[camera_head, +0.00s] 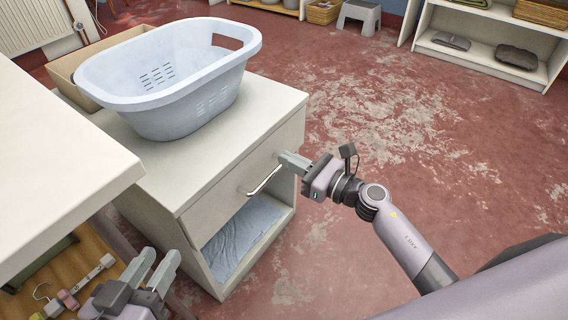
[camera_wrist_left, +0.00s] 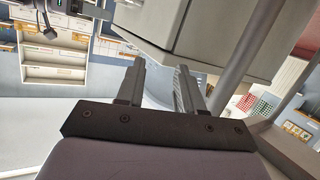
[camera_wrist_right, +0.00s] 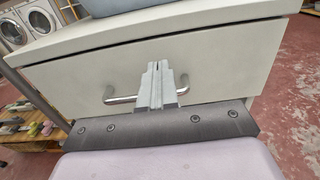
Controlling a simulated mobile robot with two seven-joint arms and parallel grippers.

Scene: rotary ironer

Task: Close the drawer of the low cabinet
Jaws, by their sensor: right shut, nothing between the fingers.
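The low cabinet (camera_head: 152,174) is cream-white, with one drawer (camera_head: 232,193) above an open compartment. The drawer front looks flush or nearly flush with the cabinet under its top. Its metal bar handle (camera_head: 264,181) also shows in the right wrist view (camera_wrist_right: 118,99). My right gripper (camera_head: 283,158) is shut and empty, its fingertips at the drawer front near the handle's right end; I cannot tell whether they touch. In the right wrist view the fingers (camera_wrist_right: 158,68) hide part of the handle and front. My left gripper (camera_head: 163,258) is open and empty, left of the cabinet.
Folded blue cloth (camera_head: 240,235) lies in the lower compartment. A white table corner (camera_head: 60,170) juts in at left. The red floor (camera_head: 400,120) to the right is clear.

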